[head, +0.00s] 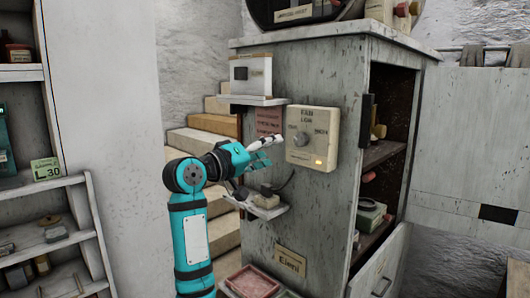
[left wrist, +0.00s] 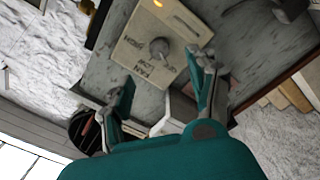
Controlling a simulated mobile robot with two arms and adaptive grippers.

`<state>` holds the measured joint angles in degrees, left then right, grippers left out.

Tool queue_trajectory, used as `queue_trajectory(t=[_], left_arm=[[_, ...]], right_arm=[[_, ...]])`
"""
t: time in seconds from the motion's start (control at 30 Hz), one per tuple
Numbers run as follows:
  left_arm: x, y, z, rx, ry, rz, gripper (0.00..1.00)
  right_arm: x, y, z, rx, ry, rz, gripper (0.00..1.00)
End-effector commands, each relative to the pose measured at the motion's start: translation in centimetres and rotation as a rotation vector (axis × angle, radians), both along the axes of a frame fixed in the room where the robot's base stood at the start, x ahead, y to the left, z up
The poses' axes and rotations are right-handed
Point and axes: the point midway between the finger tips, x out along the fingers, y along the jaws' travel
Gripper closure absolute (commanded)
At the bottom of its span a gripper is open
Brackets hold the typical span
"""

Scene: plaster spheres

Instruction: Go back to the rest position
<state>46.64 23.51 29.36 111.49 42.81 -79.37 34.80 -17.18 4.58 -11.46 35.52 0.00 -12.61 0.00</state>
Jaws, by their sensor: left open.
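My left gripper (head: 268,150) is open and empty in the head view, just left of a beige control box (head: 312,137) on the side of a grey wooden cabinet (head: 338,85). The box has a round knob, lettering and a lit orange lamp. In the left wrist view the two fingers of my left gripper (left wrist: 163,105) are spread, with the box (left wrist: 150,50) and its knob beyond them. I see nothing between the fingers. My right gripper is in neither view.
A small shelf (head: 258,207) with little objects sits on the cabinet side below my gripper, and a white box (head: 252,74) stands on another above. Steps (head: 203,145) rise behind my arm. Shelving (head: 45,240) stands at left.

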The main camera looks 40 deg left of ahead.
Motion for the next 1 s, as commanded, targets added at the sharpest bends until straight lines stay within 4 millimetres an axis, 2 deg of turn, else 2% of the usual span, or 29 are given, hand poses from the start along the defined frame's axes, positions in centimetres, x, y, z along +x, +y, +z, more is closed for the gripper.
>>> queue_trajectory(t=[0.17, 0.63, 0.73, 0.77, 0.87, 0.97, 1.0], left_arm=[[-0.7, 0.1, -0.1, 0.001, 0.001, 0.001, 0.41], [-0.7, 0.0, -0.1, 0.001, 0.001, 0.001, 0.41], [-0.4, -0.3, -1.0, 0.015, 0.021, 0.000, 0.41], [-0.3, -0.6, -1.8, 0.027, 0.037, 0.000, 0.41], [0.5, -2.2, -6.1, 0.095, 0.125, -0.002, 0.41], [0.7, -4.6, -12.7, 0.206, 0.254, -0.011, 0.41], [0.5, -5.7, -15.7, 0.254, 0.310, -0.019, 0.41]], right_arm=[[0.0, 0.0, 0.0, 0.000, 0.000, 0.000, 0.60], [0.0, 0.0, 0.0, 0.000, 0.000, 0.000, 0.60], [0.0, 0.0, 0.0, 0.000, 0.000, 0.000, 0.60], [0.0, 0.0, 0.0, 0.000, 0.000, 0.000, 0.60], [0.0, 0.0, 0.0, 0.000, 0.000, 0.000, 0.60], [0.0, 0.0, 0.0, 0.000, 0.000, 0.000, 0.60], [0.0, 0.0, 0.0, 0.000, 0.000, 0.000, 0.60]])
